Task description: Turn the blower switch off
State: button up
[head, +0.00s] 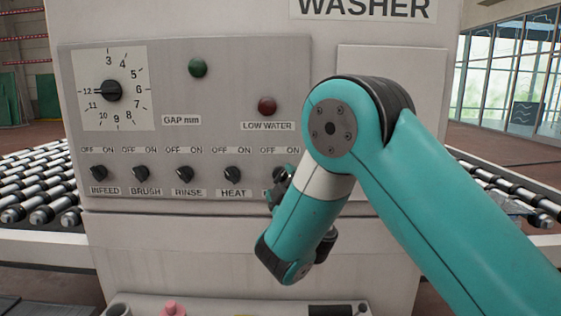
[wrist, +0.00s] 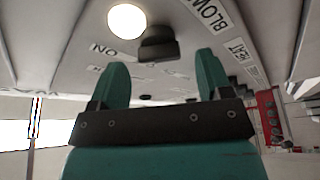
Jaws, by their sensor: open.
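The blower switch (wrist: 158,46) is a dark knob on the grey panel, seen in the wrist view beyond and between my fingertips. Its label (wrist: 208,14), partly cut off, reads "BLOW", and an "ON" mark (wrist: 103,50) is on the other side. My gripper (wrist: 160,62) is open, with its two teal fingers apart and nothing visible between them. The knob appears a little ahead of the tips; I cannot tell the exact gap or which way it points. In the head view my arm hides most of the blower switch and its label.
Other knobs stand in a row to the left: infeed (head: 98,173), brush (head: 140,173), rinse (head: 184,174) and heat (head: 232,174). Above are a gap dial (head: 112,91), a green button (head: 198,67) and a red lamp (head: 267,106). Roller conveyors (head: 35,190) flank the machine.

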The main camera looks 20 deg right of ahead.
aim_at(280, 175)
jog(key=shift+r+p+x, duration=0.2)
jog(key=shift+p+x, duration=0.45)
jog(key=shift+x, duration=0.2)
jog(key=shift+w+f, duration=0.1)
jog(key=shift+w, duration=0.25)
jog(key=c, duration=0.9)
